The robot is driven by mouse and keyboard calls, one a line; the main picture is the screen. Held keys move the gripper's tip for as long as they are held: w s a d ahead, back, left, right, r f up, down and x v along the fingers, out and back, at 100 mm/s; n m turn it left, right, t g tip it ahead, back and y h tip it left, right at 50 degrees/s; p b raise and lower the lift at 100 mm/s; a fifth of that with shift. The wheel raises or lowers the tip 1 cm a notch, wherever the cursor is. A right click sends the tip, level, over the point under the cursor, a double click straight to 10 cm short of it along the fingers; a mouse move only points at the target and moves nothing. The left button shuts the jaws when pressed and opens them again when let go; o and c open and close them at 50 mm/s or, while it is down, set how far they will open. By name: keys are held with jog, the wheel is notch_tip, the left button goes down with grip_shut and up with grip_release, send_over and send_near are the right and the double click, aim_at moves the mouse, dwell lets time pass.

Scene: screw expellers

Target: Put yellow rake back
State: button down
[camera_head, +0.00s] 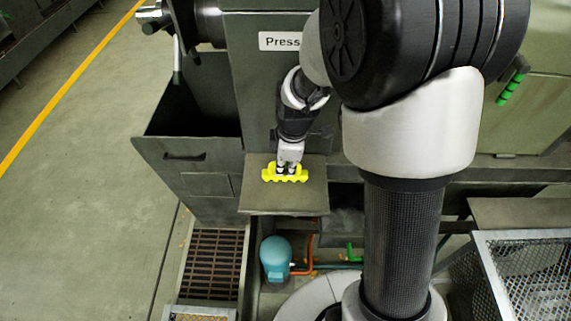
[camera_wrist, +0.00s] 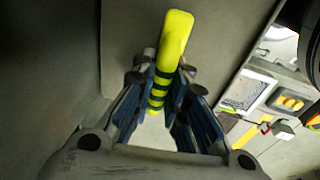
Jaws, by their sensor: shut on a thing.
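The yellow rake (camera_head: 285,177) shows in the head view as a bright toothed piece at the end of my arm. It is over the flat grey-green shelf (camera_head: 262,202) in front of the machine labelled "Press". My gripper (camera_head: 287,168) is shut on it. In the wrist view, the yellow rake (camera_wrist: 174,40) stands out between the fingertips of my gripper (camera_wrist: 160,82), with dark bands on its lower part. The fingers hide part of it. I cannot tell whether the rake touches the shelf.
An open dark bin (camera_head: 185,125) stands left of the shelf. Below are a floor grating (camera_head: 213,262) and a teal motor (camera_head: 275,256). A wire mesh basket (camera_head: 535,270) is at the lower right. The floor at the left is clear.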

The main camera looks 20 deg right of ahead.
jog(key=shift+f, duration=0.25)
jog(key=c, duration=1.6)
grip_release()
jog(key=shift+r, duration=0.1)
jog(key=shift+r, duration=0.1)
notch_tip(320, 180, up, 12)
jog(key=s+p, duration=0.2)
jog(key=p, duration=0.1)
jog(key=s+r+m+t, duration=0.1)
jog(key=s+r+m, duration=0.2)
jog(key=s+m, duration=0.2)
jog(key=s+r+m, duration=0.3)
jog(key=s+m, duration=0.1)
jog(key=s, duration=0.4)
jog(key=s+r+m+t, duration=0.1)
jog(key=s+r+m, duration=0.3)
jog(key=s+m, duration=0.1)
jog(key=shift+s+m+t+h, duration=0.3)
jog(key=shift+s, duration=0.45)
